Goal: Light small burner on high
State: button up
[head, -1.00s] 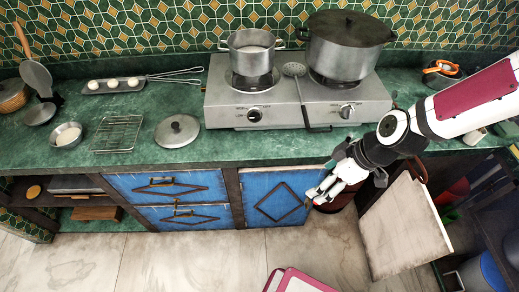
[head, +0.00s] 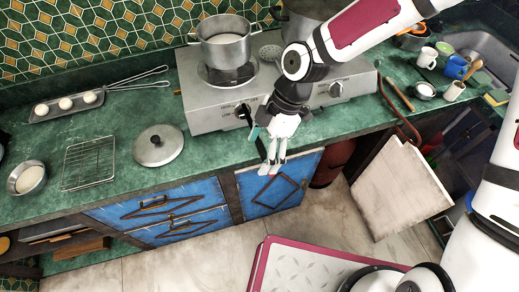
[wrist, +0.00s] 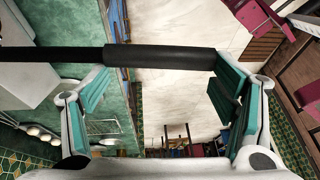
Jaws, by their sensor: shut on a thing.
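The steel gas hotplate (head: 205,100) stands on the green counter. A small open pot (head: 225,42) sits on its left burner, and a large dark pot (head: 290,30) on its right burner is partly behind my arm. The left knob (head: 243,109) is beside my gripper and partly covered; the right knob (head: 335,89) is in clear view. No flame shows. My gripper (head: 272,168) is in front of the hotplate over the counter's front edge, fingertips down. In the wrist view a black bar (wrist: 160,56) crosses between the fingers, which are shut on it with a wide gap.
A skimmer (head: 270,52) lies between the burners; its handle is hidden in the head view. A pot lid (head: 158,146), a wire rack (head: 88,163) and a small bowl (head: 27,178) lie at left. An open cabinet door (head: 400,195) juts out at right. Cups stand near the sink.

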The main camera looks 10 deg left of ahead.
aim_at(245, 111)
jog(key=w+a+b, duration=0.2)
jog(key=w, duration=0.2)
jog(key=w+a+b, duration=0.3)
jog(key=w, duration=0.1)
jog(key=w+a+f+b, duration=0.1)
jog(key=w+a+b, duration=0.1)
jog(key=w+b, duration=0.1)
jog(key=shift+w+a, duration=0.3)
jog(key=shift+w, duration=0.45)
jog(key=shift+w+a+r+b, duration=0.1)
jog(key=shift+w+a+b, duration=0.35)
jog(key=shift+w+b, duration=0.2)
jog(key=shift+w+a, duration=0.1)
jog(key=shift+w, duration=0.1)
jog(key=shift+w+a+b, duration=0.2)
jog(key=shift+w+b, duration=0.1)
jog(key=shift+b, duration=0.1)
jog(key=shift+s+d+p, duration=0.4)
jog(key=shift+s+p, duration=0.1)
jog(key=shift+s, duration=0.1)
